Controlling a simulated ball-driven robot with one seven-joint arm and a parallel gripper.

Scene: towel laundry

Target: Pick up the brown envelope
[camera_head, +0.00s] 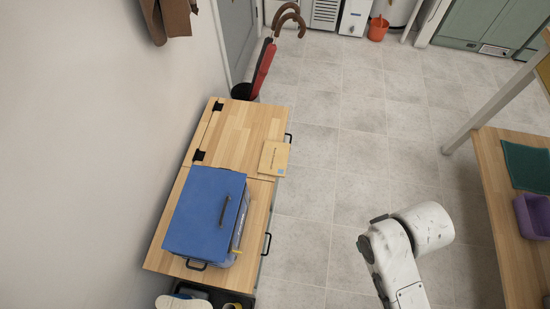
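The brown envelope (273,158) lies flat on the wooden cabinet top (243,128), at its right edge. It is a small tan rectangle with a small blue mark at its lower right. A blue box sits just below and left of it, apart from it. My white arm shows at the lower right over the floor, well to the right of the cabinet and below the envelope. My gripper's fingers cannot be seen in this view.
A blue box (203,212) with handles stands on the cabinet. Umbrellas (264,63) stand in a dark holder behind it. A wooden table (508,215) at right holds a purple bin (534,214) and a green mat (526,166). The tiled floor between is clear.

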